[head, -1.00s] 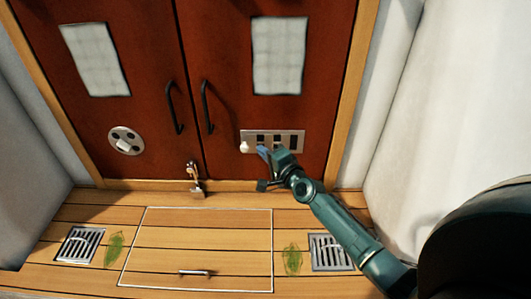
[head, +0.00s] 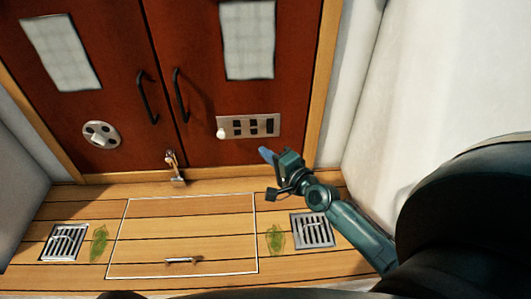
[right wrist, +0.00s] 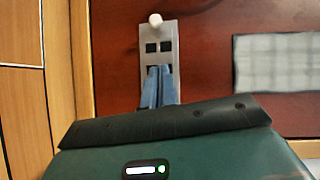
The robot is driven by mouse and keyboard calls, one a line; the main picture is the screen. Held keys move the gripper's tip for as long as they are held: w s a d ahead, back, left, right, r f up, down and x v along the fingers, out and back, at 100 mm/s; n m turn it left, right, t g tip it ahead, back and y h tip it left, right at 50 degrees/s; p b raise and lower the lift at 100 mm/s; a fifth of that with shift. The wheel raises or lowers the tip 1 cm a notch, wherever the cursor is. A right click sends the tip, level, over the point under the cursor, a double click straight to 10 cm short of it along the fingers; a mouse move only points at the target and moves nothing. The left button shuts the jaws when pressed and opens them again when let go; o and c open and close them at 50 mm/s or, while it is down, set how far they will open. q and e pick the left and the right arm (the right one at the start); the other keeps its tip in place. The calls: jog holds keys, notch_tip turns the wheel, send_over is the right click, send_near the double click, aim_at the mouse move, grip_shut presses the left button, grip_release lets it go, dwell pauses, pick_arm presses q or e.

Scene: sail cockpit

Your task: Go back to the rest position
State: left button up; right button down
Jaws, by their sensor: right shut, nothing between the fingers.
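My right gripper (head: 268,155) is in front of the right red door, just below and to the right of the silver switch panel (head: 262,127). Its blue fingers are shut with nothing between them, and it stands apart from the panel. In the right wrist view the closed fingers (right wrist: 158,86) overlap the lower part of the panel (right wrist: 168,32), which has dark square switches and a white knob (right wrist: 155,20). The right arm reaches in from the lower right. My left gripper is not in the head view.
The red doors have black handles (head: 147,97), pale windows and a round vent (head: 101,134). A padlock and hasp (head: 174,168) hang at the bottom. The plank floor has a hatch (head: 180,210), two grates (head: 312,231) and green leaf-like pieces (head: 276,239). A white wall (head: 440,90) stands at right.

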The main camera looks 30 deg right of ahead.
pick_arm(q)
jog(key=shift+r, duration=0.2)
